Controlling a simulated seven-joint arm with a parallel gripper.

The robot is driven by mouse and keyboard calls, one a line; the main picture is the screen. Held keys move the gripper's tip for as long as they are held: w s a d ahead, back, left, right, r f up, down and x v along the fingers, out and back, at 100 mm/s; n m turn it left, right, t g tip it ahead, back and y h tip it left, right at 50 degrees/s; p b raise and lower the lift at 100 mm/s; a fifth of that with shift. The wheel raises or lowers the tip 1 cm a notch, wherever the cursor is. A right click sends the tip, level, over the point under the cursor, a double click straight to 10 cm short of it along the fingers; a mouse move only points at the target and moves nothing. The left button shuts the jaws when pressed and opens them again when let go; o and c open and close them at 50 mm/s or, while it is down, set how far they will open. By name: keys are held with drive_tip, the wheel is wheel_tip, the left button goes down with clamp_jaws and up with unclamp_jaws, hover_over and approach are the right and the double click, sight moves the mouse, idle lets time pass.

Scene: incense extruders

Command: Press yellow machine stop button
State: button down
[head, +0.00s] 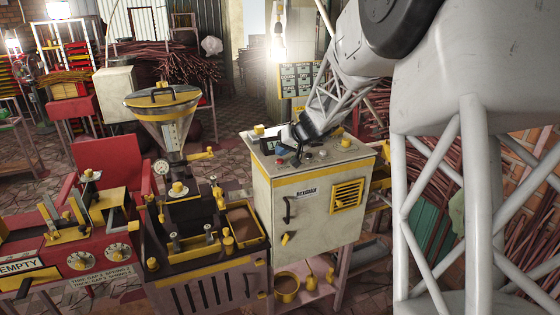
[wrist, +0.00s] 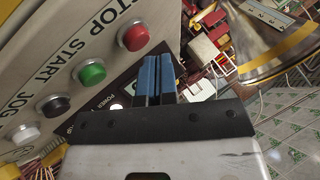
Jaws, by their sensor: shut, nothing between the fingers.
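The cream control cabinet with yellow trim (head: 262,188) stands right of the hopper machine, its sloped button panel on top. In the wrist view the red button (wrist: 133,37) sits beside the word STOP. The green START button (wrist: 90,72), a black button (wrist: 55,105) by JOG and a pale button (wrist: 25,135) line up below it. In the head view the red button (head: 280,161) is small. My gripper (wrist: 157,77) has its blue fingers closed together and empty, just right of the red and green buttons in the wrist view. It appears above the panel and apart from the buttons.
The machine with the metal hopper (head: 165,112) stands left of the cabinet. A red machine (head: 90,256) is at the far left. A small display (head: 271,144) is on the panel near my gripper. Bundles of sticks (head: 165,62) lie behind.

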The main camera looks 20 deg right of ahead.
sight(281, 160)
drive_tip(key=shift+r, duration=0.3)
drive_tip(key=shift+r, duration=2.45)
drive_tip(key=shift+s+a+r, duration=0.1)
drive_tip(key=shift+s+a, duration=0.15)
drive_tip(key=s+a+r+g, duration=0.2)
drive_tip(key=s+a+r, duration=0.1)
drive_tip(key=s+a, duration=0.65)
drive_tip(key=s+a+f+g+h, duration=0.1)
drive_tip(key=s+a+h, duration=0.1)
drive_tip(key=s, duration=1)
drive_tip(key=s+a+f+n+g+h, duration=0.1)
drive_tip(key=s+a+f, duration=0.1)
drive_tip(key=s, duration=1)
drive_tip(key=s+a+f+h, duration=0.2)
drive_tip(key=s, duration=1)
drive_tip(key=shift+s+a+n+g+h, duration=0.3)
drive_tip(key=shift+a+g, duration=0.05)
drive_tip(key=shift+g, duration=0.05)
